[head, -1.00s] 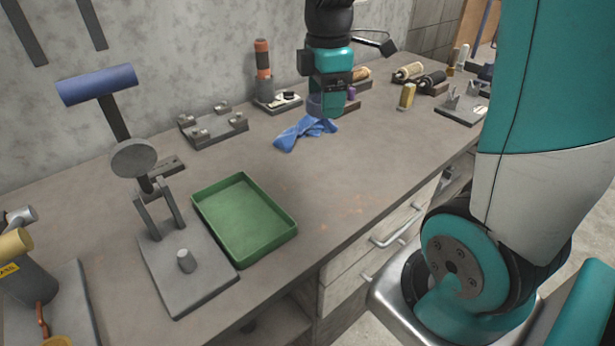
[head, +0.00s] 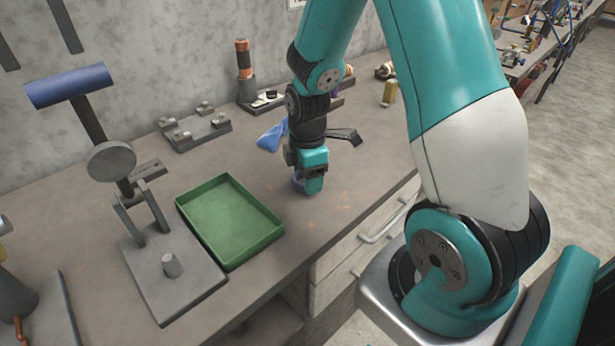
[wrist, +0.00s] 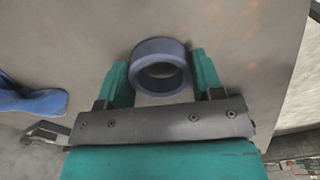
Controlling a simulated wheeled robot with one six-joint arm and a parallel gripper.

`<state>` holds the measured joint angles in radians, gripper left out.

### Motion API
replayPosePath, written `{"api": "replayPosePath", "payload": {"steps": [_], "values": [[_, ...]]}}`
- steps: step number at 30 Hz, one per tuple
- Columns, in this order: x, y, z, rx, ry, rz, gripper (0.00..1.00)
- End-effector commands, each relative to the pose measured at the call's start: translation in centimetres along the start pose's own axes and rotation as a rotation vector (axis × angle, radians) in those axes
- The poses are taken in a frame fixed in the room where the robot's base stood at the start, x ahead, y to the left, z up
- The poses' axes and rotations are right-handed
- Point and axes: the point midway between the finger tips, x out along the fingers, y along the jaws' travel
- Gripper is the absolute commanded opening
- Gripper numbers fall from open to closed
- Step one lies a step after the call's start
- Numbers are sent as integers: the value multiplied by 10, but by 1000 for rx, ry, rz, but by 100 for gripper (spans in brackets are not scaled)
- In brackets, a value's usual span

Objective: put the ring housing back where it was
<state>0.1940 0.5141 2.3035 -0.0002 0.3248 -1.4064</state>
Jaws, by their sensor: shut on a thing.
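The ring housing is a short blue-grey ring (wrist: 160,70), held between the two teal fingers of my gripper (wrist: 161,80) in the wrist view. The hole through the ring faces the wrist camera. In the head view my gripper (head: 312,187) is low over the bench, right of the green tray, and only a bit of the ring (head: 298,181) shows beside the fingers. I cannot tell whether the ring touches the bench.
A green tray (head: 278,236) lies empty to the left. A grey fixture (head: 195,133) stands near the wall.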

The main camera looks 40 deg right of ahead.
Motion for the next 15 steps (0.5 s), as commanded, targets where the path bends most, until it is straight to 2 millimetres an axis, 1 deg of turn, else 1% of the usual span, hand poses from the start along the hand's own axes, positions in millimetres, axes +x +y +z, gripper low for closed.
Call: {"api": "replayPosePath", "payload": {"steps": [2, 9, 13, 14, 15], "values": [[6, 0, 0, 0, 0, 0, 23], [6, 0, 0, 0, 0, 2, 23], [10, 0, 0, 0, 0, 1, 23], [9, 0, 0, 0, 0, 1, 68], [9, 0, 0, 0, 0, 1, 77]]}}
